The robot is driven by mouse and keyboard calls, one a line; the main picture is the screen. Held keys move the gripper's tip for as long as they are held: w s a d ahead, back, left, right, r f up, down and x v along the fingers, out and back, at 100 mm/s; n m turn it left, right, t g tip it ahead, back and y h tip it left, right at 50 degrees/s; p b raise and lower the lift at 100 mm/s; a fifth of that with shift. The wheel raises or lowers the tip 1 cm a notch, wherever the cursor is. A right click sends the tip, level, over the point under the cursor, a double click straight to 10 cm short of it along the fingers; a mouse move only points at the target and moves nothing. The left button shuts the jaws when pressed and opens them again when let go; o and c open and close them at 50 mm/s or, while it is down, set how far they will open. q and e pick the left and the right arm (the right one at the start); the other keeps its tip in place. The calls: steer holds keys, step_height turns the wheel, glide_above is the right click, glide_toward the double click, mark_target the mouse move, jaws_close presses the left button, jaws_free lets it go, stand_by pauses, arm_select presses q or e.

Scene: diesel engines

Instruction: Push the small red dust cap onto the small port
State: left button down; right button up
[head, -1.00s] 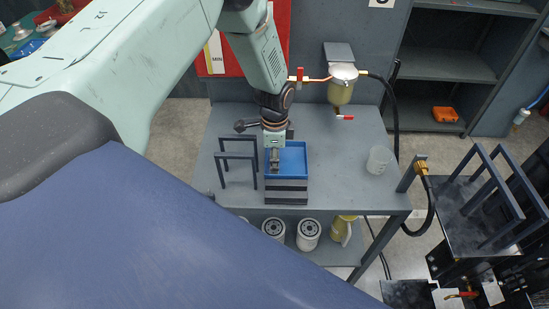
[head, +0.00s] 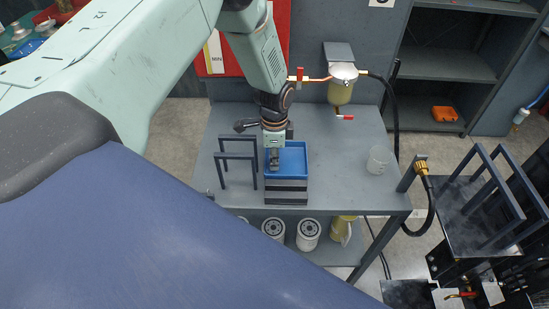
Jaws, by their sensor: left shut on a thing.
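My left gripper (head: 274,160) points down at the left part of a blue tray (head: 296,160) on the grey workbench. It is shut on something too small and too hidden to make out. The small red dust cap cannot be picked out. No small port can be told for certain. My right gripper does not show.
The tray sits on a dark stand (head: 287,192) on the workbench (head: 335,190). Dark frames (head: 238,170) stand left of it. A clear beaker (head: 378,160) is at the right, and a filter bowl (head: 341,88) with hose hangs behind. White filters (head: 308,234) stand on the lower shelf.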

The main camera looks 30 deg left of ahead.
arm_select(q)
steer(key=shift+r+p, duration=1.95)
steer(key=shift+r, duration=0.65)
steer(key=shift+f, duration=0.1)
steer(key=shift+d, duration=0.1)
